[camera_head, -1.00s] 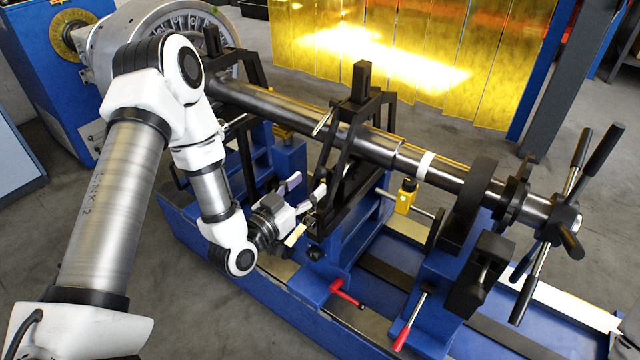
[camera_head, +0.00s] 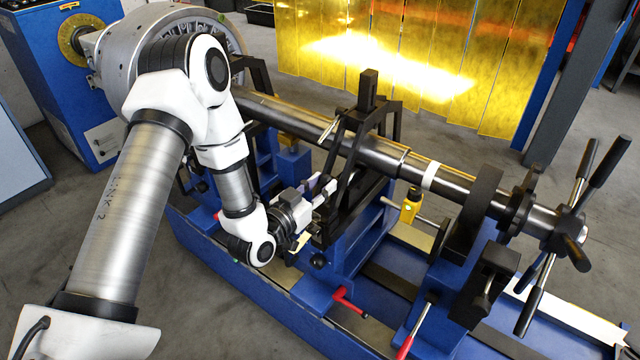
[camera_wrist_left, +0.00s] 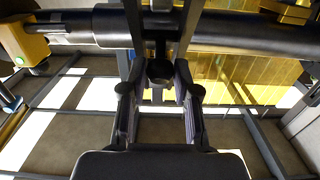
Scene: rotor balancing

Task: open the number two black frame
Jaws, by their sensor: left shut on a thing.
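The middle black frame (camera_head: 384,124), which I take as number two, stands as an A shape over the long steel shaft (camera_head: 375,150), closed around it. My left gripper (camera_head: 324,190) is at the near side of this frame, below the shaft, shut on part of it. In the left wrist view, the two fingers (camera_wrist_left: 159,95) stand on either side of a dark round knob (camera_wrist_left: 160,72) on the frame, under the shaft (camera_wrist_left: 240,35). The exact contact is too dark to see. My right gripper is out of view.
Another black frame (camera_head: 262,78) stands to the left, partly behind my arm. A blue base (camera_head: 330,262) with red-handled levers (camera_head: 347,298) lies below. Yellow curtains (camera_head: 400,50) hang behind.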

